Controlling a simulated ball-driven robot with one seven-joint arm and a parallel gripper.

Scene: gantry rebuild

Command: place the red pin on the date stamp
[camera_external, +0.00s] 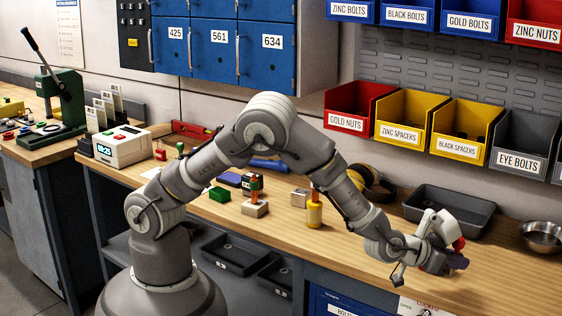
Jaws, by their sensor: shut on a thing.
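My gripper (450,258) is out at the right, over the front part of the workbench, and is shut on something. A rounded red part (459,243) shows at its end and looks like the red pin, though the hand hides most of it. A dark purplish part shows just below it, and I cannot tell whether that is finger or load. I cannot pick out the date stamp with certainty. A small block with a green and red top (255,205) stands at mid-bench, well left of my gripper.
A dark grey tray (450,213) and a metal bowl (541,238) lie behind and right of my gripper. Wall bins hang above the bench. The front right bench is clear.

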